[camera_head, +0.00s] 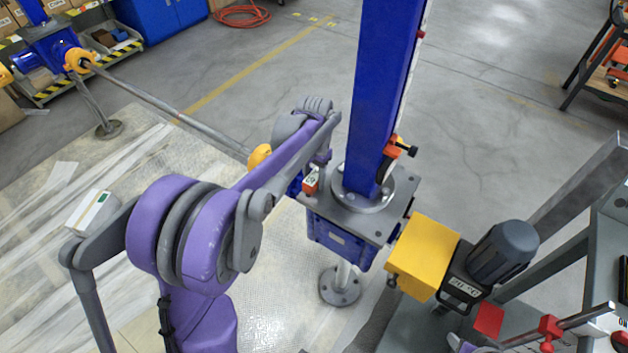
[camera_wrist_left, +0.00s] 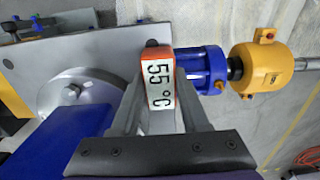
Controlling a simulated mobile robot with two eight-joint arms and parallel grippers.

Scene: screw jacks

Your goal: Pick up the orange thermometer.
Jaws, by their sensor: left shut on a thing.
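The orange thermometer (camera_wrist_left: 159,79) shows in the left wrist view as a small orange block with a white face reading "55°C". In the head view the thermometer (camera_head: 311,182) is a small red-orange and white piece beside the grey top plate of the screw jack (camera_head: 345,215). My left gripper (camera_head: 318,172) reaches it from the left and above. In the left wrist view my left gripper (camera_wrist_left: 160,98) has its two fingers closed on the thermometer. I cannot tell whether the thermometer still touches the jack.
A tall blue column (camera_head: 378,90) rises from the jack plate. A yellow gearbox (camera_head: 422,258) with a dark motor (camera_head: 503,252) sits to the right. A blue coupling (camera_wrist_left: 203,68) and yellow housing (camera_wrist_left: 262,68) lie close beside the thermometer. Open floor lies behind.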

